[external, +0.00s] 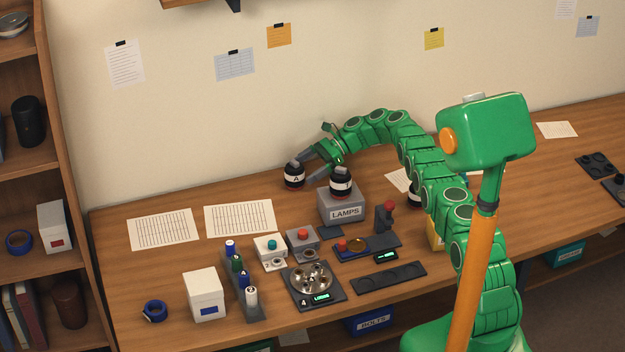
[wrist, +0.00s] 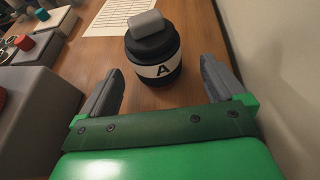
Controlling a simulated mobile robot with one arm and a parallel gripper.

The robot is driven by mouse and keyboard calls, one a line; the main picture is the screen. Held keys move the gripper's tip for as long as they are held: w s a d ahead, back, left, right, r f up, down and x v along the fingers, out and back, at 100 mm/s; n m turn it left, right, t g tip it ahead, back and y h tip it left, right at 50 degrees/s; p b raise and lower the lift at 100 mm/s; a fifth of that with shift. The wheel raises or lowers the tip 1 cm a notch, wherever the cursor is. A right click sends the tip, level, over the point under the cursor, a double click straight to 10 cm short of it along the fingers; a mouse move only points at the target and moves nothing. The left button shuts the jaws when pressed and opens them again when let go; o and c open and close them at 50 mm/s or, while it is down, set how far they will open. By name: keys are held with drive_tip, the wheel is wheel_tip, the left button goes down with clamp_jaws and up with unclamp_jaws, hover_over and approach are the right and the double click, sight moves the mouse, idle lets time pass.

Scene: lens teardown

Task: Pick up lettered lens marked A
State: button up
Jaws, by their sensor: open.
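The lens marked A (external: 294,176) is a short black cylinder with a white band, standing upright on the wooden desk near the back wall. In the wrist view the lens (wrist: 157,70) shows its black letter A facing me, with a grey piece on top. My gripper (external: 307,168) is at the lens in the external view. In the wrist view my gripper (wrist: 161,82) is open, with one grey finger on either side of the lens and visible gaps to both.
The LAMPS box stands close to my gripper, and its grey side (wrist: 35,105) fills the left of the wrist view. The wall (wrist: 268,60) is close on the right. Printed sheets (external: 240,218) lie left of the lens. Button boxes (external: 270,250) and a round metal tray (external: 312,280) stand nearer the front.

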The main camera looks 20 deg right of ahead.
sight(294, 176)
drive_tip(key=shift+s+x, duration=0.2)
drive_tip(key=shift+x, duration=2.35)
drive_tip(key=shift+r, duration=0.15)
drive_tip(key=c, duration=1.5)
drive_tip(key=shift+r, duration=0.15)
